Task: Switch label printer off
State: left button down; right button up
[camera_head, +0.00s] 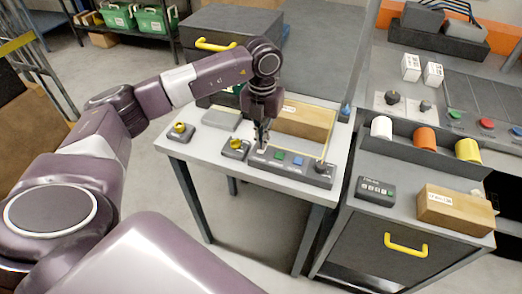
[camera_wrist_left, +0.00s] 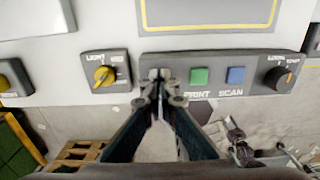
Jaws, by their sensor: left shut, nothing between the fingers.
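A grey control panel (camera_head: 289,171) lies along the front of the white table. In the left wrist view the panel (camera_wrist_left: 219,61) carries a green button (camera_wrist_left: 199,76) marked PRINT, a blue button (camera_wrist_left: 236,75) marked SCAN and a black knob (camera_wrist_left: 278,78) at its right end. My left gripper (camera_head: 262,142) is shut and empty, pointing down at the panel's left end. In the left wrist view its fingertips (camera_wrist_left: 160,82) cover the spot left of the green button, so any switch there is hidden. I cannot tell whether they touch the panel. My right gripper is not in view.
A grey box with a yellow LIGHT knob (camera_wrist_left: 104,76) sits just left of the panel. Another yellow-knobbed box (camera_head: 180,130) is further left. A cardboard box (camera_head: 303,121) stands behind the panel. A grey cabinet (camera_head: 385,245) with a yellow handle stands to the right.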

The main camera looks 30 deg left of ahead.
pick_arm(q)
jog(key=shift+s+f, duration=0.1)
jog(key=shift+f, duration=0.1)
jog(key=shift+r+p, duration=0.5)
jog(key=shift+r, duration=0.3)
jog(key=shift+r+p, duration=1.75)
jog(key=shift+r, duration=1)
